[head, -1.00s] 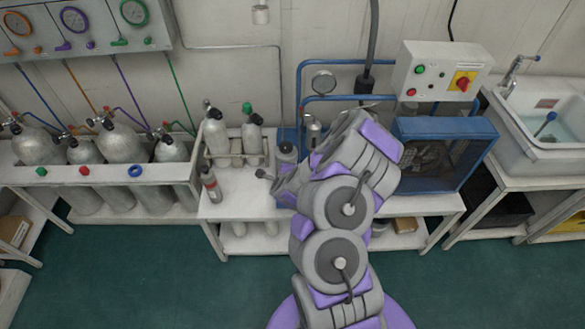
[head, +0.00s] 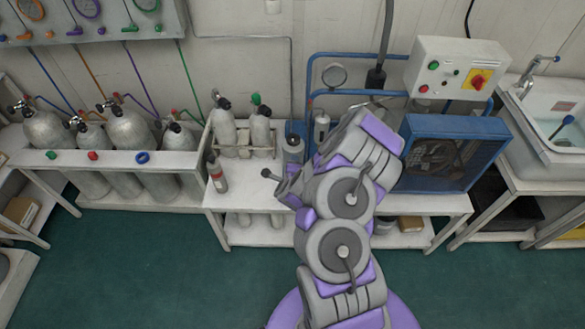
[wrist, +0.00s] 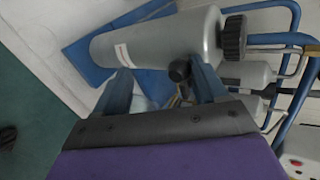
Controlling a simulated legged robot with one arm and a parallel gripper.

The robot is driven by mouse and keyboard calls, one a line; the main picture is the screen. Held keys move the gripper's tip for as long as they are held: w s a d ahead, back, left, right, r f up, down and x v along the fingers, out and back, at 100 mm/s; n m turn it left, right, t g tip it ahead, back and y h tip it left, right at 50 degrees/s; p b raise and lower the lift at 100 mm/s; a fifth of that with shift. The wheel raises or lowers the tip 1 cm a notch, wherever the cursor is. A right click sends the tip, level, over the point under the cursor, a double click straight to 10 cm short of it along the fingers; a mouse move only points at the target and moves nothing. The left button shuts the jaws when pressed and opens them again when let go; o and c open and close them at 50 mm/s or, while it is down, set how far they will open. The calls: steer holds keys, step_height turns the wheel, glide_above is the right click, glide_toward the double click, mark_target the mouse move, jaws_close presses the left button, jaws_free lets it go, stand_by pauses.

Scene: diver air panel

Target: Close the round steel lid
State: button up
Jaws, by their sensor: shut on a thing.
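My gripper shows in the wrist view (wrist: 160,75), its two blue-grey fingers on either side of a small black knob (wrist: 180,70). A grey cylinder (wrist: 155,40) with a white label lies across the fingertips, with a ribbed black cap (wrist: 233,37) at its right end. The fingers meet its near side and are shut on it, though the exact contact is partly hidden. In the head view my arm hides the gripper, at the white bench (head: 235,197). I cannot pick out a round steel lid in either view.
A blue fan box (head: 450,150) is right of my arm, below a switch box (head: 455,72). A sink (head: 550,115) is far right. The green floor is clear.

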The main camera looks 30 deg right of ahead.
stand_by(0.7)
steer(key=p+v, duration=1.7)
steer(key=p, duration=0.7)
steer(key=shift+r, duration=0.2)
steer(key=shift+w+a, duration=0.1)
